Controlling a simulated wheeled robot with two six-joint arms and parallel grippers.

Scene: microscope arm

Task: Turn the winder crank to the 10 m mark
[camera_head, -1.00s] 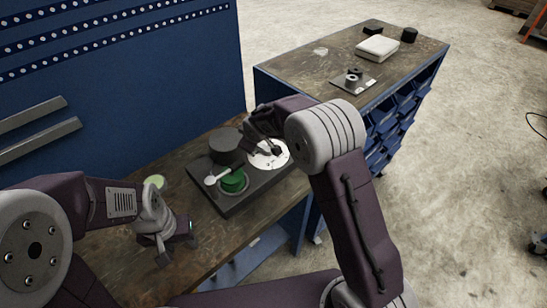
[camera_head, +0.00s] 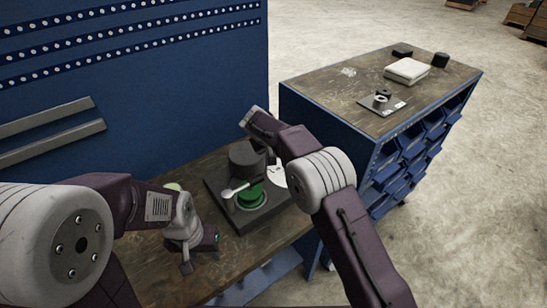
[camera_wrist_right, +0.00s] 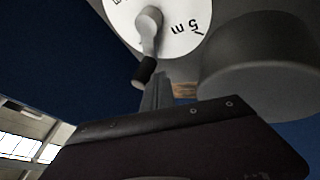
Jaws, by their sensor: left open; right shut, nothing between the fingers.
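The winder has a dark base (camera_head: 222,199) on the bench, with a white dial (camera_head: 277,176) at its right side. The arm of my right gripper covers most of the dial and the crank in the head view. In the right wrist view the dial (camera_wrist_right: 185,42) shows a "5 m" mark, and the crank (camera_wrist_right: 150,30) crosses it, ending in a dark knob (camera_wrist_right: 144,71). My right gripper (camera_wrist_right: 156,80) is shut and empty, with its fingertips close beside the knob; contact cannot be told. My left gripper (camera_head: 200,252) is open and empty above the bench, left of the winder.
A black drum (camera_head: 246,160) and a green spool (camera_head: 251,196) with a white lever (camera_head: 234,190) are on the base. A blue panel (camera_head: 150,110) stands behind the bench. A cabinet (camera_head: 330,90) at the right carries a white box (camera_head: 407,70) and small dark parts.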

